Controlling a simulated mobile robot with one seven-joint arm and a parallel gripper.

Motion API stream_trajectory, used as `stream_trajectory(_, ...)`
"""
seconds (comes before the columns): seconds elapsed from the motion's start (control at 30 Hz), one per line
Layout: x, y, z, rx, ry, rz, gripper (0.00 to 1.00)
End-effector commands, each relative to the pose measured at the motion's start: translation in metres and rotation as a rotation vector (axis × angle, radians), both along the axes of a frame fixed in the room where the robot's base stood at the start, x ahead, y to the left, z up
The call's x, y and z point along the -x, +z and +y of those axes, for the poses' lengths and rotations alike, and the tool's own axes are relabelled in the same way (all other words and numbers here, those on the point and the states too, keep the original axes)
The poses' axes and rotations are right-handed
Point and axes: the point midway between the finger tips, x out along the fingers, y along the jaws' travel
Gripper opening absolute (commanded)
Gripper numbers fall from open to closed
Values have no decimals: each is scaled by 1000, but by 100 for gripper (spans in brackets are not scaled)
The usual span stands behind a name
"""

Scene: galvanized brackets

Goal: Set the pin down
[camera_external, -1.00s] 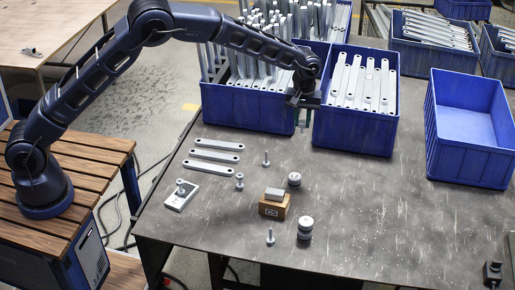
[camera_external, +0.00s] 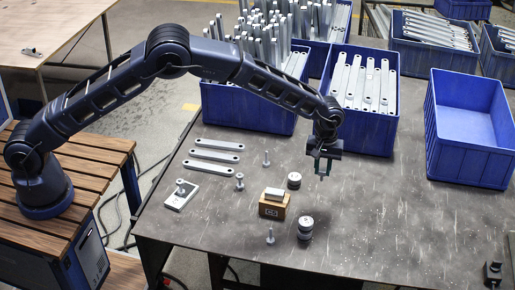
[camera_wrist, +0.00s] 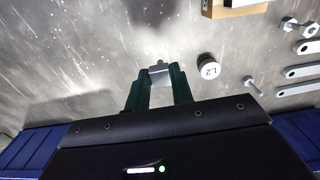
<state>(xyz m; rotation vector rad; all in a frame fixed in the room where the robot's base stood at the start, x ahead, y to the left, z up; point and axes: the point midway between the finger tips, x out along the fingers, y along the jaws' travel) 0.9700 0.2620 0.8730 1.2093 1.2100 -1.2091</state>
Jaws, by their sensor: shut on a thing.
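My gripper (camera_external: 323,167) hangs above the grey table (camera_external: 370,215), a little in front of the blue bins and to the right of the small parts. In the wrist view my gripper (camera_wrist: 160,88) has its dark green fingers shut on a small silvery metal pin (camera_wrist: 160,73). The pin's end sticks out past the fingertips; the rest is hidden between them. In the outside view the pin is too small to make out clearly. It appears held above the table surface.
A round weight (camera_external: 294,180) marked L2 is nearby, with another weight (camera_external: 305,228) nearer the front. A wooden block (camera_external: 273,208) carries a metal piece. Bolts and flat brackets (camera_external: 215,156) lie to the left. An empty blue bin (camera_external: 470,130) stands right. The table's right-centre is clear.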

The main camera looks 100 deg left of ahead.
Motion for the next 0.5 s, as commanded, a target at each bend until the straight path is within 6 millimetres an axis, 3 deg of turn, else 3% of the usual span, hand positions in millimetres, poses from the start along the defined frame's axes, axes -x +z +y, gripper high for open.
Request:
stream_trajectory(0.23, 0, -50, 0, 1, 1, 1, 0)
stream_trajectory(0.5, 0, -69, 1, 0, 1, -1, 0)
